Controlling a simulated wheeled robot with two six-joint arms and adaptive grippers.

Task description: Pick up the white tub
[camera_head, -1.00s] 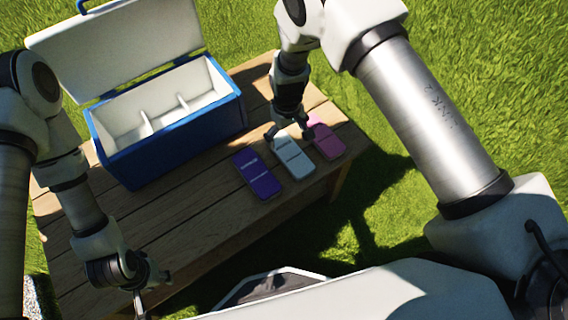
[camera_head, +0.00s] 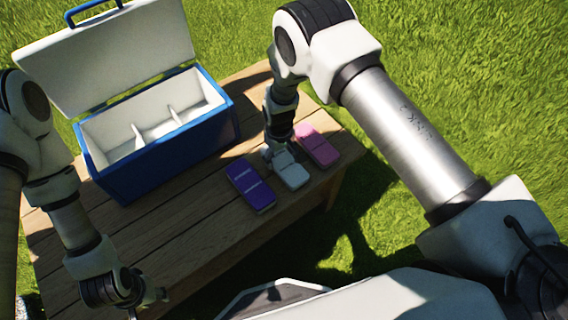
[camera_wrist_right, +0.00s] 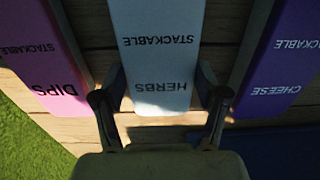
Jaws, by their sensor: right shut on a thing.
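The white tub (camera_head: 292,172), pale and labelled HERBS in the right wrist view (camera_wrist_right: 160,50), lies on the wooden table between the purple and pink tubs. My right gripper (camera_head: 279,153) is at its far end in the head view. In the right wrist view, the right gripper's fingers (camera_wrist_right: 160,108) stand on both sides of the tub, shut on it. I cannot see a gap beneath the tub. My left gripper (camera_head: 148,303) is at the near left, away from the tubs, with its fingers apart and nothing between them.
The purple CHEESE tub (camera_head: 250,185) and the pink DIPS tub (camera_head: 318,146) lie close on either side. A blue cooler (camera_head: 165,165) with its lid open and divided compartments stands at the left. Bare table (camera_head: 200,225) lies in front of it.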

